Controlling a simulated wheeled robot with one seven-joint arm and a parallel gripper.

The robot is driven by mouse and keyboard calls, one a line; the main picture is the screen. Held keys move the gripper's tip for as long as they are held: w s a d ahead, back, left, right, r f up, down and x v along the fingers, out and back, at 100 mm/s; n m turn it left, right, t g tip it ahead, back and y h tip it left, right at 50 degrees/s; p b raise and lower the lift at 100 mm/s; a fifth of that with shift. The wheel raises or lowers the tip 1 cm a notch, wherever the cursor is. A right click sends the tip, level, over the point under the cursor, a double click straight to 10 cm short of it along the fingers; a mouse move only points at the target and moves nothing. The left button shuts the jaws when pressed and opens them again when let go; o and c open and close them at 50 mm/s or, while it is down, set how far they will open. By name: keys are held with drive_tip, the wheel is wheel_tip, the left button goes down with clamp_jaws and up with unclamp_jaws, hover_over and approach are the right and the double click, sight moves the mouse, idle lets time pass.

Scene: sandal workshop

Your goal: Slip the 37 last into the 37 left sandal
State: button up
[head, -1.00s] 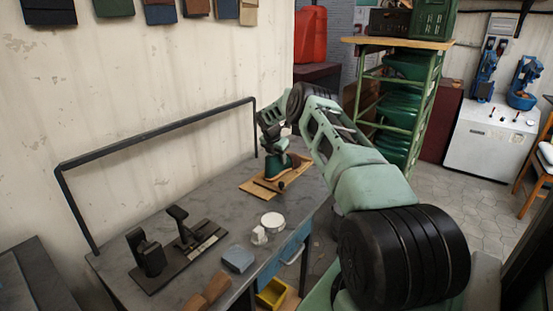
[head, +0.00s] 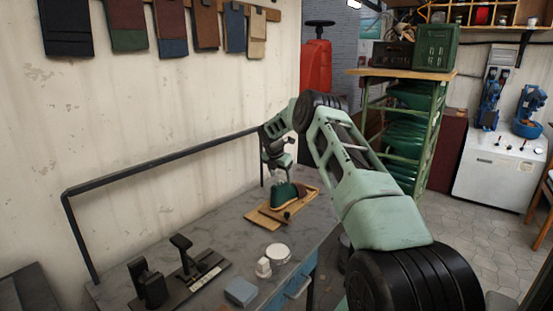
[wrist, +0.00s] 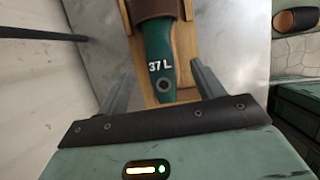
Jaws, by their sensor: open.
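The green last (head: 287,192) marked "37 L" lies on a wooden board (head: 262,219) on the bench. In the wrist view the last (wrist: 161,50) shows its numbered end and a round hole, and its far part passes under a brown band (wrist: 152,9), apparently the sandal's upper. How deep it sits there is cut off by the picture edge. My gripper (head: 279,167) is above the last, apart from it in the head view. In the wrist view its two fingers (wrist: 162,73) are open, one on each side of the last, with gaps.
On the bench (head: 225,240) stand a black rack (head: 185,280) with dark upright pieces, a round white tin (head: 278,252), a small white object (head: 263,268) and a blue-grey block (head: 240,291). A dark rail (head: 160,158) runs along the wall side.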

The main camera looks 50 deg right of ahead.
drive_tip(key=w+v, duration=0.1)
drive_tip(key=v, duration=1)
drive_tip(key=w+a+r+m+t+y, duration=0.1)
drive_tip(key=a+r+y, duration=0.15)
drive_tip(key=a, duration=2.05)
drive_tip(key=s+a+r+m, duration=0.1)
drive_tip(key=s+a, duration=0.2)
drive_tip(key=a, duration=0.4)
drive_tip(key=s+a+m+y, duration=0.1)
drive_tip(key=s+a, duration=0.2)
drive_tip(key=a, duration=0.4)
drive_tip(key=s+a+r+m, duration=0.1)
drive_tip(key=s+a, duration=0.2)
drive_tip(key=a, duration=0.5)
drive_tip(key=s+a+m, duration=0.2)
drive_tip(key=s+a, duration=0.6)
drive_tip(key=s, duration=0.1)
drive_tip(key=s+a+f+m, duration=0.1)
drive_tip(key=s+a+m, duration=0.1)
drive_tip(key=s, duration=1)
drive_tip(key=s+a+f+m+g+y, duration=0.1)
drive_tip(key=s+a+f+m, duration=0.1)
drive_tip(key=s, duration=1)
drive_tip(key=shift+a+m+g, duration=0.3)
drive_tip(key=shift+a+m, duration=0.3)
drive_tip(key=shift+a, duration=0.15)
drive_tip(key=shift+w, duration=0.1)
